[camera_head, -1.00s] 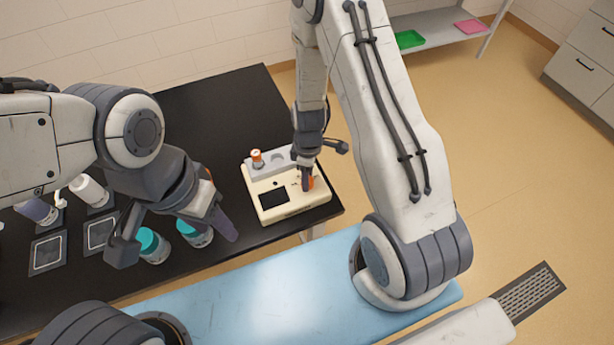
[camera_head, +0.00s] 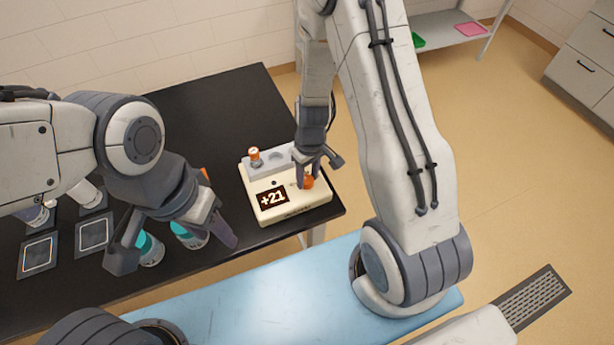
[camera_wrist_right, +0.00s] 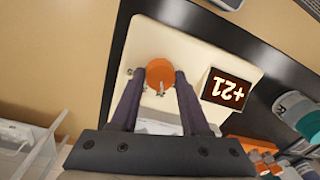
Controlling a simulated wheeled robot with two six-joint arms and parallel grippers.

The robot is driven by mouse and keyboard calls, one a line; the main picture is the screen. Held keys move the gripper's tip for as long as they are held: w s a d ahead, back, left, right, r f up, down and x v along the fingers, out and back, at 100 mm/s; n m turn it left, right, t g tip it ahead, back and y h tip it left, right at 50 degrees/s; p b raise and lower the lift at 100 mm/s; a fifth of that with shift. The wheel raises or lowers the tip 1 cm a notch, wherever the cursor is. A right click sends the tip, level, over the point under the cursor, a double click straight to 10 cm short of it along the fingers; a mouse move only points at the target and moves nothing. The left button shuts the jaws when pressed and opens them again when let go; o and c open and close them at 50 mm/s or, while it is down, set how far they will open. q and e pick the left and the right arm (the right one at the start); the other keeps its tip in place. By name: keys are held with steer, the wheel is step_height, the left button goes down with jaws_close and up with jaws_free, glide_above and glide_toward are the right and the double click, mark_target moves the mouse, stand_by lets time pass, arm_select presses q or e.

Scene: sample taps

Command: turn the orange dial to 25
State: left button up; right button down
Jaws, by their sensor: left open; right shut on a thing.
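The orange dial (camera_head: 308,182) is on the right part of a cream instrument (camera_head: 292,208) on the black table. The instrument's small dark display (camera_head: 272,197) reads +21. My right gripper (camera_head: 307,178) reaches down from above with its fingers shut on the dial. In the right wrist view the round dial (camera_wrist_right: 160,73) sits between the two fingertips, and the display (camera_wrist_right: 231,89) reads +21 upside down. My left gripper (camera_head: 180,255) is open and empty, above the table's front edge, left of the instrument.
An orange-capped vial (camera_head: 255,157) stands in the instrument's grey rear part. Teal-capped jars (camera_head: 150,247) stand beneath my left gripper. Dark square pads (camera_head: 38,256) lie at the left. The rear middle of the black table (camera_head: 200,125) is clear.

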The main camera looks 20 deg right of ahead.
mark_target(309, 178)
steer(key=shift+m, duration=0.5)
steer(key=shift+c, duration=1.9)
jaws_free()
step_height(309, 178, up, 11)
steer(key=shift+d+f, duration=0.2)
steer(key=shift+d, duration=0.1)
